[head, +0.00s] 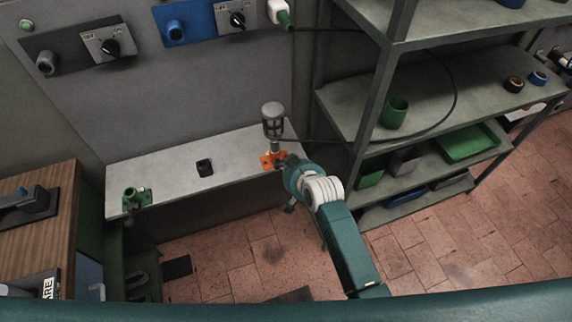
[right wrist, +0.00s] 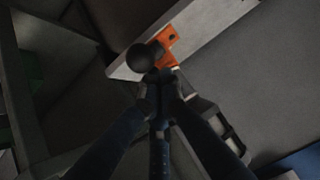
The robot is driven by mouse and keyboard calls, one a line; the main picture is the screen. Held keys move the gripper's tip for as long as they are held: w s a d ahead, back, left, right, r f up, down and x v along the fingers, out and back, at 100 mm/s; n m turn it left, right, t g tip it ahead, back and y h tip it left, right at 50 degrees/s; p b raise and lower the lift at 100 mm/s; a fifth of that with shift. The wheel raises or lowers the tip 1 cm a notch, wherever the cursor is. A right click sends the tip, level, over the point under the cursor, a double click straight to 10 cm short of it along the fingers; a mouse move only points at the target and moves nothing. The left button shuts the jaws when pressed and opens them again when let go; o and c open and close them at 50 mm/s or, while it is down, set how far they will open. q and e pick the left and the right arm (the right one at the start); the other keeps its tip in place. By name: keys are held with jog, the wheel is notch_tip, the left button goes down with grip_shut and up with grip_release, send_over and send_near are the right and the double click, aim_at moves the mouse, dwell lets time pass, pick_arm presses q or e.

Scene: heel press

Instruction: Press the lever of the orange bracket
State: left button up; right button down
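The orange bracket (head: 269,160) is at the right end of the pale grey ledge, below a grey caged fixture. In the right wrist view the orange bracket (right wrist: 170,38) shows just beyond the fingertips, with a dark round knob (right wrist: 145,57) in front of it, apparently the lever's end. My right gripper (head: 285,161) is right beside the bracket. In the right wrist view its fingers (right wrist: 160,86) converge with the tips close together, just below the knob. I cannot tell whether they touch it. The gripper hides part of the bracket. My left gripper is not in view.
A green bracket (head: 137,198) is at the ledge's (head: 235,169) left end, and a small black block (head: 204,167) lies between. The grey fixture (head: 273,118) stands close above the bracket. Metal shelves (head: 360,105) stand on the right. A wooden bench (head: 52,230) is at left.

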jog(key=shift+s+f+t+b, duration=0.2)
jog(key=shift+f+t+b, duration=0.2)
jog(key=shift+b, duration=0.3)
jog(key=shift+r, duration=0.15)
jog(key=shift+s+d+f+t+y+b, duration=0.15)
jog(key=shift+f+t+y+b, duration=0.1)
jog(key=shift+t+b, duration=0.35)
jog(key=shift+s+f+t+y+b, duration=0.1)
jog(key=shift+f+t+y+b, duration=0.15)
jog(key=shift+t+b, duration=0.35)
jog(key=shift+b, duration=0.45)
notch_tip(320, 180, down, 7)
jog(key=s+t+y+b, duration=0.1)
jog(key=t+b, duration=0.3)
jog(key=b, duration=1)
jog(key=shift+s+d+y, duration=0.3)
jog(key=shift+s, duration=0.2)
jog(key=shift+f, duration=0.1)
